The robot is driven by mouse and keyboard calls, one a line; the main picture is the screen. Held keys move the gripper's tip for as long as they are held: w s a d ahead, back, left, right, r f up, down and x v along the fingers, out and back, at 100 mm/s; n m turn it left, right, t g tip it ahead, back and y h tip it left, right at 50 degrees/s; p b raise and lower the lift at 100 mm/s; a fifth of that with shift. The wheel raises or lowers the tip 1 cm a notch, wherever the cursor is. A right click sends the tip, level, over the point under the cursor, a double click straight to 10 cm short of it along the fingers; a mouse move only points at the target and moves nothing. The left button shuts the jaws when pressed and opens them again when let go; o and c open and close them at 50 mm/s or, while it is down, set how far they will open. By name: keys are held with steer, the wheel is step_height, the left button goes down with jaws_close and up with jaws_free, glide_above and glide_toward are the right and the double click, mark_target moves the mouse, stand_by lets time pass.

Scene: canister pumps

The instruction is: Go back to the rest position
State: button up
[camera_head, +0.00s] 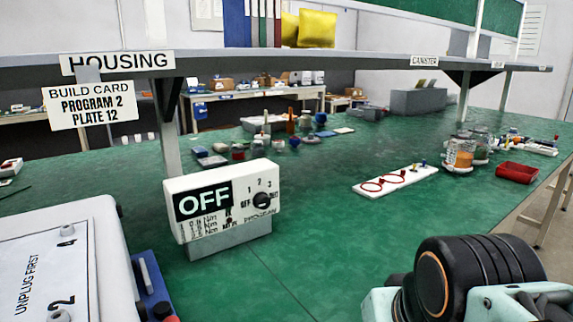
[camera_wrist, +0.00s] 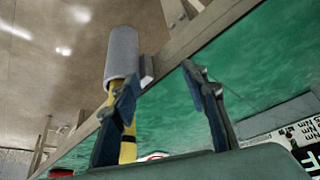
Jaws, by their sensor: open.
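My gripper (camera_wrist: 163,92) shows in the wrist view with its two dark blue fingers apart and nothing visible between them. It is over the edge of the green bench (camera_wrist: 185,115). A grey cylinder (camera_wrist: 121,52) with a yellow part below it is behind the left finger, which covers some of it; I cannot tell whether they touch. In the head view only part of my arm shows at the bottom right, and the gripper itself is out of frame.
A white controller (camera_head: 222,203) reading OFF stands on the bench (camera_head: 305,245). A white plate with red rings (camera_head: 395,179), a red tray (camera_head: 517,172) and canister parts (camera_head: 460,155) lie farther back. A shelf (camera_head: 300,62) crosses above. The bench's middle front is clear.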

step_height(320, 180, up, 38)
steer(key=p, duration=3.4)
steer(key=shift+s+a+f+p, duration=0.15)
steer(key=shift+a+f+p, duration=0.1)
steer(key=shift+p, duration=0.05)
